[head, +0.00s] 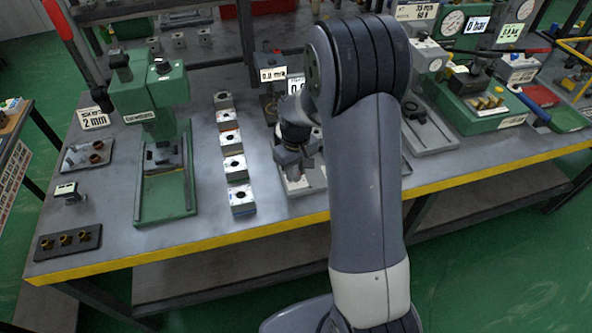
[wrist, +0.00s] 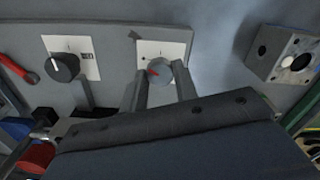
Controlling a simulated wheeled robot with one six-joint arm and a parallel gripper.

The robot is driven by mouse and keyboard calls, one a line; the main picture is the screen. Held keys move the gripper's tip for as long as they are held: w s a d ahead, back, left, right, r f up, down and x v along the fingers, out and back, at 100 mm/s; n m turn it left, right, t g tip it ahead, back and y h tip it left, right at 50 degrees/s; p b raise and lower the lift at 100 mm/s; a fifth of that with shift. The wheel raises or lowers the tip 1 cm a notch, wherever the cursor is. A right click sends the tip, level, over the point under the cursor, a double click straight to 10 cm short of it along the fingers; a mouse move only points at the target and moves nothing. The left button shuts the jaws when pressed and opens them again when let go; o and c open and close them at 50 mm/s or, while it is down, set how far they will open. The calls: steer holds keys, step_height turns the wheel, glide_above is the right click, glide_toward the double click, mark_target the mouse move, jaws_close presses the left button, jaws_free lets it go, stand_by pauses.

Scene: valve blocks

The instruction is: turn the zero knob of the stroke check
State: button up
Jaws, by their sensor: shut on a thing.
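In the wrist view a round grey knob (wrist: 160,71) with a red pointer mark sits on a white plate (wrist: 178,50) on a grey panel. I take it as the zero knob; no label on it is readable. The two fingers of my gripper (wrist: 162,82) stand on either side of the knob, shut on it. My arm hides most of that station, and the knob cannot be made out there.
A black knob (wrist: 62,68) on another white plate is left of the grey knob. A row of valve blocks (head: 234,165) stands left of my gripper, with a green press (head: 165,195) beyond. A metal block with holes (wrist: 290,55) is right in the wrist view.

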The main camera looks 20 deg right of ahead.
mark_target(296, 174)
stand_by(0.4)
steer(key=o, duration=1)
steer(key=shift+c, duration=0.2)
step_height(296, 174, up, 11)
steer(key=shift+f, duration=0.1)
step_height(296, 174, down, 11)
steer(key=shift+r, duration=0.1)
stand_by(0.3)
